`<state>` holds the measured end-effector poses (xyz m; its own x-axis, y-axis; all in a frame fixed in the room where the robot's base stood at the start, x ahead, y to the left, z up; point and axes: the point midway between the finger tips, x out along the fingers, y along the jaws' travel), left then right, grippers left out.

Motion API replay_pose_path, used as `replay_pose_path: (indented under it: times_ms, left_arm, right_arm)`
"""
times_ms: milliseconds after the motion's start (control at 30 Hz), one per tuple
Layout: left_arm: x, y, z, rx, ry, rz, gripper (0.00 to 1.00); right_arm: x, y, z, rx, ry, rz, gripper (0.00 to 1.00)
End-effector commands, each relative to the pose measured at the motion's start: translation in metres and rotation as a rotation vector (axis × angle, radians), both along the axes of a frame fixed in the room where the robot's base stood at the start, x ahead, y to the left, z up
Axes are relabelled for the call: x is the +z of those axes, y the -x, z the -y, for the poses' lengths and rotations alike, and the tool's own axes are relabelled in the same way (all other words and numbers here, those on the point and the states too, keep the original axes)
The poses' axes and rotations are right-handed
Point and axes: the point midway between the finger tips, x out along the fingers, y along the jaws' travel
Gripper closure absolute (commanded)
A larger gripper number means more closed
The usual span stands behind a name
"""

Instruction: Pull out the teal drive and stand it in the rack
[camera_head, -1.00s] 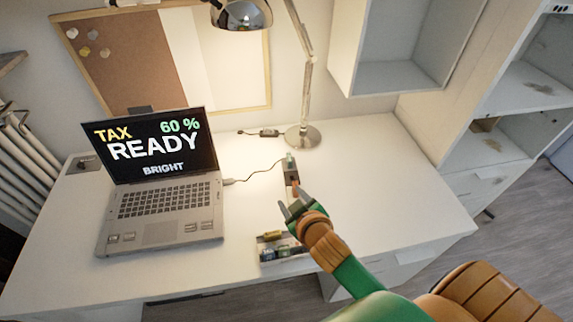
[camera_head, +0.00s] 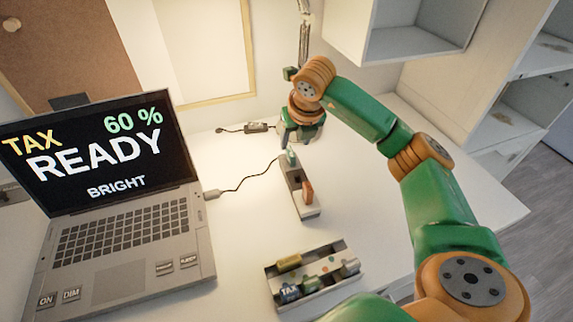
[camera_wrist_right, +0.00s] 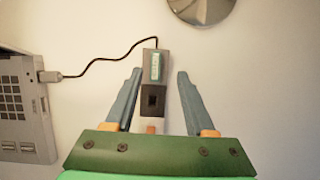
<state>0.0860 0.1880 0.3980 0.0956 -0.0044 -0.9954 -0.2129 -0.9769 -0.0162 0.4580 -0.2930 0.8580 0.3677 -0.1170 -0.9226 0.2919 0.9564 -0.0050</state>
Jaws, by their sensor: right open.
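The teal drive (camera_head: 291,155) stands in the far end of a small dark dock (camera_head: 293,176) on the desk. In the right wrist view the teal drive (camera_wrist_right: 155,66) shows from above, between my fingers but apart from both. My right gripper (camera_head: 288,141) is open just behind and above it; its open fingers (camera_wrist_right: 159,74) flank the dock in the wrist view. The rack (camera_head: 318,294) is a shallow pale tray near the desk's front edge, with several drives in it, one yellow and one marked TAX. My left gripper is out of view.
A laptop (camera_head: 124,225) reading READY stands at the left, with a cable (camera_head: 240,182) running from it to the dock. The dock's pale base carries an orange-brown piece (camera_head: 307,191). A lamp stem (camera_head: 304,40) rises behind. Desk right of the dock is clear.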

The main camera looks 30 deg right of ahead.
Motion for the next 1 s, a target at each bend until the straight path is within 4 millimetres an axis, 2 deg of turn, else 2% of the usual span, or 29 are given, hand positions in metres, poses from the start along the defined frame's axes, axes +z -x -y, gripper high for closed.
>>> replay_pose_path:
  times_ms: [200,300,533,567,700,767,1000]
  left_arm:
    - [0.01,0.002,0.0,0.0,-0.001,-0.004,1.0]
    - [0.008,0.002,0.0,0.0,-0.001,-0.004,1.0]
    - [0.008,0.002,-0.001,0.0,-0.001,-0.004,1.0]
    - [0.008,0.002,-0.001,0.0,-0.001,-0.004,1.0]
    - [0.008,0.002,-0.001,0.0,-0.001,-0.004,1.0]
    - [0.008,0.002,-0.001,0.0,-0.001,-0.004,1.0]
    - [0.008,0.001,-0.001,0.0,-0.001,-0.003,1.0]
  right_arm:
    - [-0.037,-0.012,-0.002,0.007,-0.003,-0.006,0.45]
    - [-0.052,-0.018,0.0,0.006,-0.005,-0.003,0.45]
    - [-0.057,-0.02,0.0,0.01,-0.005,0.0,0.45]
    - [-0.056,-0.02,0.0,0.01,-0.005,0.0,0.48]
    - [-0.056,-0.02,0.0,0.01,-0.006,0.001,0.85]
    - [-0.056,-0.02,0.0,0.01,-0.006,0.001,1.0]
    - [-0.056,-0.02,0.0,0.01,-0.006,0.001,1.0]
